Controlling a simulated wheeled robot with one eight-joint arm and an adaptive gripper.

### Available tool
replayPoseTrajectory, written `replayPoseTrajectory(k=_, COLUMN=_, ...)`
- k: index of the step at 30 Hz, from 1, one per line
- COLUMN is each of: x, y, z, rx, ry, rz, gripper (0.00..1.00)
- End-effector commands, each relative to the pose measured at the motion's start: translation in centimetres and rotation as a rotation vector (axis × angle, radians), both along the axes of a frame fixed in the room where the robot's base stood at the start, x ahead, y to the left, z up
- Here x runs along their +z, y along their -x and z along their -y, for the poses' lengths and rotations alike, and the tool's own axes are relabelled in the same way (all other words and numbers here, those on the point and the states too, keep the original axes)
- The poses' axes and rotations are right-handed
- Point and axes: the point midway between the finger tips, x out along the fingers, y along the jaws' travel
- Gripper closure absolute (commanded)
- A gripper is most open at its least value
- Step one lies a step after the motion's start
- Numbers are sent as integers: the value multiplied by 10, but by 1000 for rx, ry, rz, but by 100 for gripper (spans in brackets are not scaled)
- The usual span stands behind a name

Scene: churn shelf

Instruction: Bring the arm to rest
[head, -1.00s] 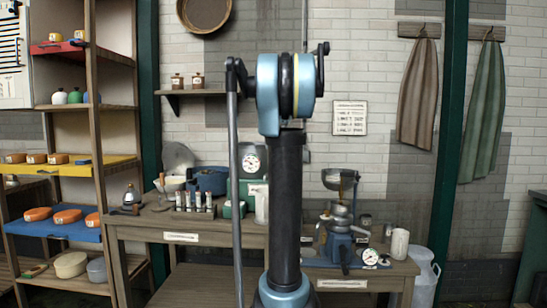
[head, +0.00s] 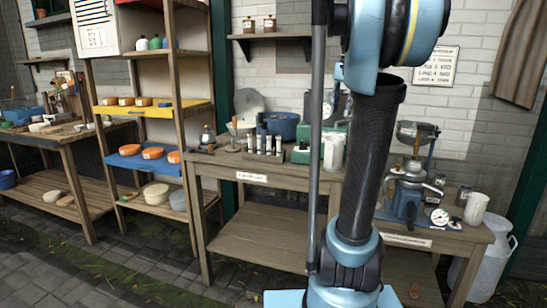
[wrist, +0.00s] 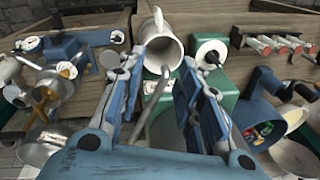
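My gripper (wrist: 157,88) shows in the wrist view with its two blue fingers spread apart and nothing held between them. Beyond the fingertips is a white pitcher (wrist: 160,45), apart from them as far as I can tell. A thin metal rod (wrist: 152,100) shows in the gap between the fingers, further off. In the head view my arm stands in front of the workbench, and the gripper is hidden behind it. The white pitcher (head: 333,152) stands on the bench just left of my arm.
The workbench (head: 275,172) carries a rack of vials (head: 262,145), a blue pot (head: 283,125) and a blue device with a gauge (head: 408,190). A shelf unit with a blue tray (head: 128,163) stands to the left. A milk can (head: 492,265) is at right. Paving in front is clear.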

Motion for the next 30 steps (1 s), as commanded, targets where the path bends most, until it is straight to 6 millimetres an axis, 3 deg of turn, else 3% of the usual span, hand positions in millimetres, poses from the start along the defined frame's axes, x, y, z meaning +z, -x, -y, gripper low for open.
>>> replayPoseTrajectory(k=6, x=-62, y=57, z=-31, rx=135, ry=38, rz=21, gripper=68)
replayPoseTrajectory(k=15, x=-160, y=135, z=-62, rx=322, ry=89, rz=49, gripper=68)
replayPoseTrajectory(k=24, x=-270, y=210, z=-80, rx=504, ry=141, rz=76, gripper=68)
replayPoseTrajectory(k=30, x=-325, y=244, z=-82, rx=592, ry=167, rz=89, gripper=68)
